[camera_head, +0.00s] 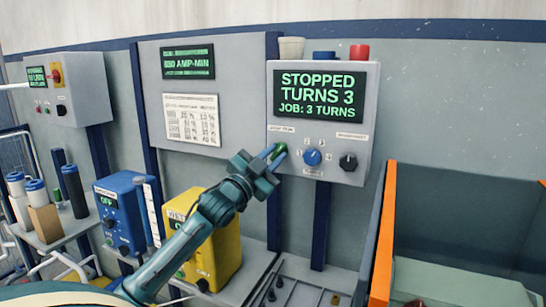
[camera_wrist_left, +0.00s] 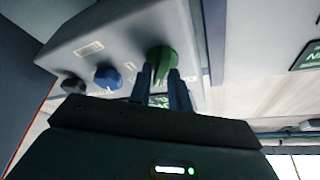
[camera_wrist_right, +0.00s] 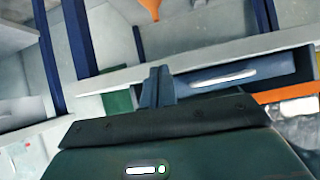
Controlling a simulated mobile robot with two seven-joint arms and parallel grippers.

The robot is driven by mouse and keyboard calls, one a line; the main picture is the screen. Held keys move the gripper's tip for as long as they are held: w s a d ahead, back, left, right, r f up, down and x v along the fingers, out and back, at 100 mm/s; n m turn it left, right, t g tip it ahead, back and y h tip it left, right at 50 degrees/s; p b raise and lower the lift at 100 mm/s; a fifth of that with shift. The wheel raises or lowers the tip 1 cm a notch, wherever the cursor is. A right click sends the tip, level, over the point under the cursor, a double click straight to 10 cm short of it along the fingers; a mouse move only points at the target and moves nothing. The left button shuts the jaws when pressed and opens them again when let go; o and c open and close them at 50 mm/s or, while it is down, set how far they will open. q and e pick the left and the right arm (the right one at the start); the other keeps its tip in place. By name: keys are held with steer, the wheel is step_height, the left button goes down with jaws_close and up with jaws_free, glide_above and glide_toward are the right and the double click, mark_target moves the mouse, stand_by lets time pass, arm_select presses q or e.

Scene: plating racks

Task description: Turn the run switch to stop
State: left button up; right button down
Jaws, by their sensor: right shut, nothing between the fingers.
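The green knob (camera_head: 280,149) is the leftmost of several knobs on the grey control box (camera_head: 370,165). The box's screen (camera_head: 320,95) reads "STOPPED", "TURNS 3", "JOB: 3 TURNS". My left gripper (camera_head: 276,159) is at the green knob, partly covering it in the head view. In the left wrist view, the green knob (camera_wrist_left: 162,60) lies between the two fingertips (camera_wrist_left: 160,80). The fingers are apart, but I cannot tell whether both press on the knob. My right gripper (camera_wrist_right: 157,78) is shut and empty in the right wrist view, away from the box.
A blue knob (camera_head: 312,157) and a black knob (camera_head: 348,161) sit right of the green one. White, blue and red objects stand on the box. A yellow unit (camera_head: 224,240) and a blue unit (camera_head: 122,205) stand below left. An orange-edged tank (camera_head: 382,245) stands at right.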

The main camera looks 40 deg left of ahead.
arm_select(q)
jaws_close()
arm_select(e)
steer(key=shift+s+a, duration=0.1)
steer(key=shift+a, duration=0.05)
